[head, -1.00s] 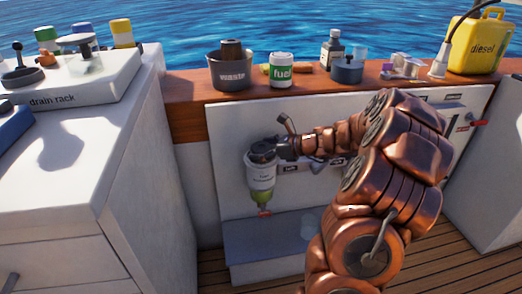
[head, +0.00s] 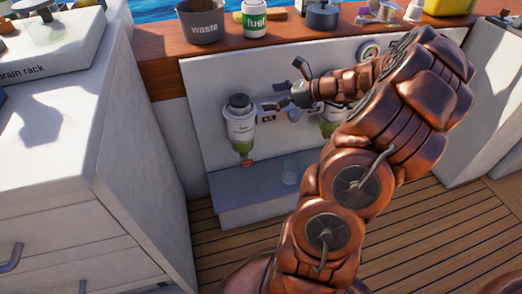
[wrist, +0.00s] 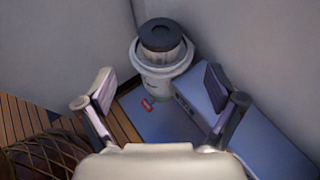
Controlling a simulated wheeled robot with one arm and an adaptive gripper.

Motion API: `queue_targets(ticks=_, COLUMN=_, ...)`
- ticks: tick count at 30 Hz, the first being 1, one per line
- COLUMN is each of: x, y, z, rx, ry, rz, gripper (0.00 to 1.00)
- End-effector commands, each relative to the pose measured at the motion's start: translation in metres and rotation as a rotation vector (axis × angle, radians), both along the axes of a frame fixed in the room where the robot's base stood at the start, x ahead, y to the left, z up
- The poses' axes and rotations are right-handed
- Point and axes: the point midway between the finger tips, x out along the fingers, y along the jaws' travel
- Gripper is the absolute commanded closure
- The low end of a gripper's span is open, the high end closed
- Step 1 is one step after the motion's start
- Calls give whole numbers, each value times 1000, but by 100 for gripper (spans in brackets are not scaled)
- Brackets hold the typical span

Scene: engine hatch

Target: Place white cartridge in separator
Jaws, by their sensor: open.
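The separator (head: 240,132) is a clear-and-white bowl with a green lower band, mounted upright on the white panel. The white cartridge (wrist: 165,52) has a black top cap and a pale pleated side. It stands upright in the separator's ringed mouth, its upper part showing above the rim; its lower part is hidden. The black cap also shows in the head view (head: 239,101). My gripper (head: 282,88) is open and empty, to the right of the separator and apart from it. In the wrist view its fingers are spread wide, with the cartridge beyond them.
A second similar bowl (head: 331,121) is partly hidden behind my arm. A waste bin (head: 202,22), a fuel can (head: 255,22) and a dark pot (head: 322,16) stand on the wooden ledge. A grey-blue step (head: 265,185) lies below; a white cabinet (head: 110,150) stands left.

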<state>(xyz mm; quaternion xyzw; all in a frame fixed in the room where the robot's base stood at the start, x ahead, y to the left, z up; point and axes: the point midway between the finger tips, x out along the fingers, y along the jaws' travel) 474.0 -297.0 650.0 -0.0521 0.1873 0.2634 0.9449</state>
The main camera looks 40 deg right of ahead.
Motion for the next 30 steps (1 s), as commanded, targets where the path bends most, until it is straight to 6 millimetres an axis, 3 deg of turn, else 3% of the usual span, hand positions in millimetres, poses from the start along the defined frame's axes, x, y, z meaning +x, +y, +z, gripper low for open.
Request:
queue_targets(ticks=2, x=1, y=5, z=1, rx=-8, ry=0, rz=13, gripper=7)
queue_targets(ticks=5, x=4, y=32, z=4, rx=-52, ry=-2, rz=94, gripper=7)
queue_targets(ticks=8, x=6, y=85, z=9, rx=-144, ry=-10, rz=258, gripper=7)
queue_targets(ticks=9, x=3, y=112, z=11, rx=-189, ry=-15, rz=344, gripper=7)
queue_targets(ticks=12, x=-13, y=177, z=12, rx=-312, ry=-35, rz=573, gripper=7)
queue_targets(ticks=14, x=-26, y=210, z=11, rx=-384, ry=-50, rz=710, gripper=7)
queue_targets(ticks=18, x=-71, y=275, z=7, rx=-538, ry=-93, rz=1025, gripper=7)
queue_targets(ticks=21, x=-108, y=306, z=3, rx=-642, ry=-130, rz=1248, gripper=7)
queue_targets(ticks=25, x=-160, y=330, z=-3, rx=-766, ry=-178, rz=1531, gripper=7)
queue_targets(ticks=30, x=-223, y=336, z=-10, rx=-913, ry=-246, rz=1888, gripper=7)
